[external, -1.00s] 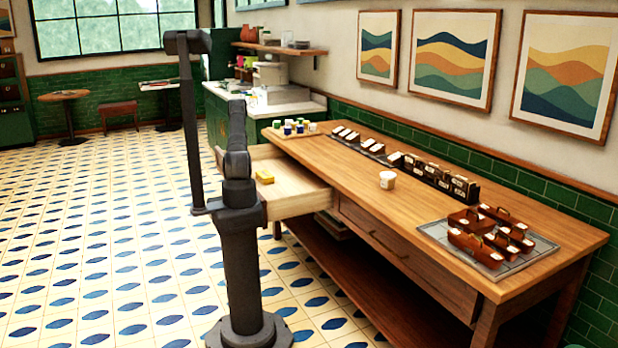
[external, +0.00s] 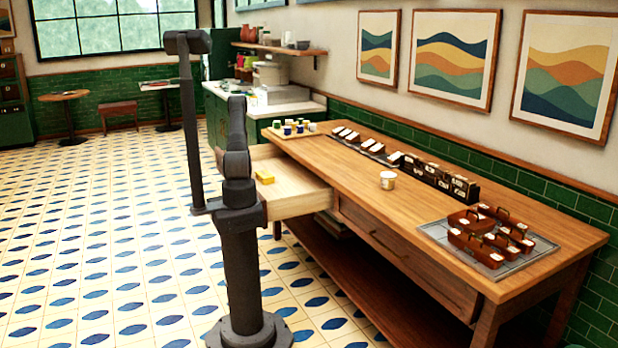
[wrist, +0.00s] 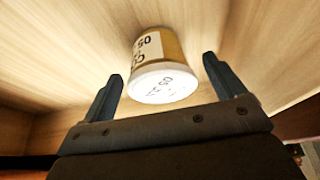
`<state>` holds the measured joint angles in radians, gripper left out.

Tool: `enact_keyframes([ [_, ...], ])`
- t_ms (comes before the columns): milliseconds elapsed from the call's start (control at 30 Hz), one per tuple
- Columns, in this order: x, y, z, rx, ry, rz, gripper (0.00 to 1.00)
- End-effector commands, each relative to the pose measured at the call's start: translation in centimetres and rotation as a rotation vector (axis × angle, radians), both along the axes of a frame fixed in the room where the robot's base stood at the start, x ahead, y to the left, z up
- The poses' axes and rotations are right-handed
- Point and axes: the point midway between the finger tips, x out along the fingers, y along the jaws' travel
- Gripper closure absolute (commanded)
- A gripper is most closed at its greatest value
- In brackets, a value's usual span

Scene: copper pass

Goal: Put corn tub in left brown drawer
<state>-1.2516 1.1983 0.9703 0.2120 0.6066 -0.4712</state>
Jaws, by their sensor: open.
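In the wrist view, a tub (wrist: 166,62) with a tan-yellow side, a white label and a white lid sits on pale wood inside the drawer. Its lettering is only partly readable, starting "CO". My gripper (wrist: 163,68) is open, one finger on each side of the tub, with gaps showing. The left brown drawer (external: 290,170) is pulled open in the external view. A small yellow thing (external: 264,177) shows in it; I cannot tell if it is the same tub. My gripper is hidden there behind my arm.
A white tub (external: 388,180) stands on the wooden counter (external: 345,195). A grey tray (external: 510,262) with red-brown carriers is at the near right. Dark holders (external: 428,172) line the back. A wooden tray (external: 290,132) of small tubs is at the far end. The right drawer (external: 400,255) is shut.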

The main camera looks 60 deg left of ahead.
Motion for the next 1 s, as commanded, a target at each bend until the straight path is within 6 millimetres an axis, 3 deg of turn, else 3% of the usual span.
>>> enact_keyframes([
  [300, 0.0, -2.3, 5.7, 0.002, 0.000, 0.001, 0.12],
  [500, 0.0, -3.3, 8.1, 0.000, 0.001, 0.001, 0.12],
  [1000, 0.0, -3.8, 9.0, -0.001, 0.002, 0.001, 0.12],
])
